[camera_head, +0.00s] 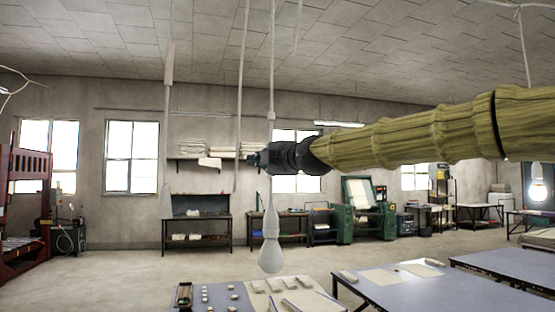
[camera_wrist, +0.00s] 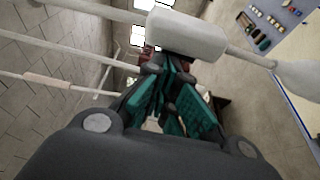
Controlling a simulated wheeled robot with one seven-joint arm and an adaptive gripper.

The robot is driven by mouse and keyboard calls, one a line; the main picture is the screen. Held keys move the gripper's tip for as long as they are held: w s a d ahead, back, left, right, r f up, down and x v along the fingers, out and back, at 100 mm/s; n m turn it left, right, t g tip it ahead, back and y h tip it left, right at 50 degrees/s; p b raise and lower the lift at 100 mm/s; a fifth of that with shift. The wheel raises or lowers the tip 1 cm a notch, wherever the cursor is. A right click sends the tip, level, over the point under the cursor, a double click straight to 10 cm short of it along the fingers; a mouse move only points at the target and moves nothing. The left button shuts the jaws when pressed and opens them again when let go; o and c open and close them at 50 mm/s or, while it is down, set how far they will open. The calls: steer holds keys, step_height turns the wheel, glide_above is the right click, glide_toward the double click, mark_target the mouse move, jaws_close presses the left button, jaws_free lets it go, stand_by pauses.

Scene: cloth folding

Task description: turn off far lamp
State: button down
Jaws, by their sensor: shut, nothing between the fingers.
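A hanging lamp with a white pear-shaped bulb (camera_head: 270,255) shows in the middle of the head view, and its bulb looks unlit. A second lamp, with a glowing bulb (camera_head: 537,189), hangs at the far right. Which one counts as the far lamp I cannot tell. My gripper (camera_head: 252,160) is level with the cord of the middle lamp, above its bulb. In the wrist view, my gripper (camera_wrist: 172,118) has its fingers together and empty. A thick white sleeve (camera_wrist: 187,35) on a cord crosses close by the fingertips; whether they touch is unclear.
Other white cords (camera_head: 239,100) and a pole-like pendant (camera_head: 167,130) hang left of my gripper. Grey-topped tables (camera_head: 400,288) with small items stand below. A red rack (camera_head: 25,190) is at the left, and green machines (camera_head: 365,205) stand by the back wall. Open floor lies between.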

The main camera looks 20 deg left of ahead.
steer(key=shift+s+a, duration=1.5)
steer(key=shift+s, duration=0.1)
steer(key=b+v, duration=0.4)
steer(key=v, duration=0.5)
steer(key=shift+w+d, duration=0.2)
steer(key=shift+d, duration=0.05)
steer(key=shift+a+r, duration=0.1)
